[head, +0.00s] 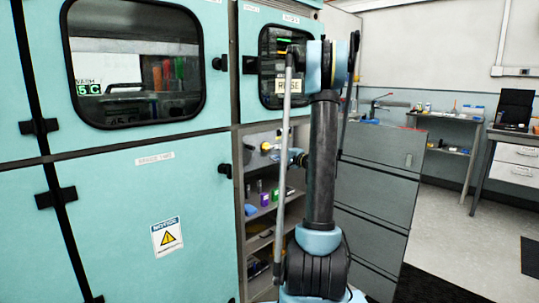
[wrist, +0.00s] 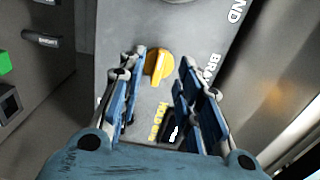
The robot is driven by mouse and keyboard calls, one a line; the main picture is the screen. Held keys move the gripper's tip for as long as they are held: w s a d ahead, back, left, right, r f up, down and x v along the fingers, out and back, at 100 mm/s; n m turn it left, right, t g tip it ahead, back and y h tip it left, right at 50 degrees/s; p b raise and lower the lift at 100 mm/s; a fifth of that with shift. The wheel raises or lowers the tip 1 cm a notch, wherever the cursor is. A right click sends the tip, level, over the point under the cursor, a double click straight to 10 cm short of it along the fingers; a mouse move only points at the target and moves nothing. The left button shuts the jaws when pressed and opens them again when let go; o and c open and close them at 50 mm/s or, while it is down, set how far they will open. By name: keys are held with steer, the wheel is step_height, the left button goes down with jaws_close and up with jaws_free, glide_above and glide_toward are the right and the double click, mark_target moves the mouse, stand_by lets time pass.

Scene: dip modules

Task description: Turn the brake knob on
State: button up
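The brake knob (wrist: 158,66) is a yellow knob on a grey panel, seen in the wrist view with its grip bar nearly upright in the picture. Lettering partly reading "BRA" stands to its right, and yellow "HOLD" lettering below it. My gripper (wrist: 163,72) is open, with one blue finger on each side of the knob. A gap shows between the knob and both fingers. In the head view, a small yellow knob (head: 266,147) shows in the cabinet's open bay, beside my arm. My gripper is mostly hidden there.
A turquoise cabinet (head: 110,220) with windows fills the left. Below the knob are shelves (head: 262,213) with small coloured items. Grey drawers (head: 375,190) stand right of the arm. Open floor (head: 475,240) lies at the far right.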

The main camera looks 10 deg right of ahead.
steer(key=shift+v, duration=2.35)
